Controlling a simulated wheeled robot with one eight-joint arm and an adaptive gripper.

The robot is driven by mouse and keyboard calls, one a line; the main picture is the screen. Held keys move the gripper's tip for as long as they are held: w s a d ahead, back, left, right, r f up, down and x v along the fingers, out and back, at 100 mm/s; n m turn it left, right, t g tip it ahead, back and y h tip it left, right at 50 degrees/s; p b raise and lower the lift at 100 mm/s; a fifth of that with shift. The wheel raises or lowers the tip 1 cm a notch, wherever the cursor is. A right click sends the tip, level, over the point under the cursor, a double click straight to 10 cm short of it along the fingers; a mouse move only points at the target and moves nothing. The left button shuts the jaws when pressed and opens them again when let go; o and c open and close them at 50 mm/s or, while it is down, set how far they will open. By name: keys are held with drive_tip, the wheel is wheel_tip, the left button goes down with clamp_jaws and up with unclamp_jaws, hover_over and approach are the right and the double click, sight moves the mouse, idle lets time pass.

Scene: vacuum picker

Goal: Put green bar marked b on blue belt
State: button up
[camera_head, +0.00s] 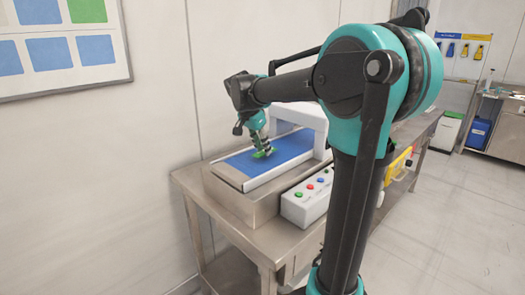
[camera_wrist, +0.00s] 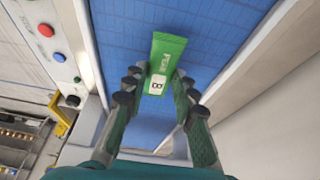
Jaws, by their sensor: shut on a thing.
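The green bar (camera_wrist: 165,55) has a white label with a dark letter that looks like B. My gripper (camera_wrist: 155,88) is shut on the lower part of the bar in the wrist view, and the bar's far end sticks out beyond the fingers. The blue belt (camera_wrist: 220,22) lies beneath the bar. In the head view my gripper (camera_head: 263,149) points down over the middle of the belt (camera_head: 240,161), with the green bar (camera_head: 268,153) at its fingertips. I cannot tell if the bar touches the belt.
A white arch (camera_head: 309,115) spans the belt. A control box (camera_head: 306,199) with coloured buttons is fixed along the near side. The steel table (camera_head: 250,238) stands beside the wall. Bare belt lies around the bar.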

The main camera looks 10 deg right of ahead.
drive_tip(key=shift+f, duration=0.65)
drive_tip(key=o, duration=1.1)
drive_tip(key=shift+c, duration=0.2)
drive_tip(key=v, duration=1.2)
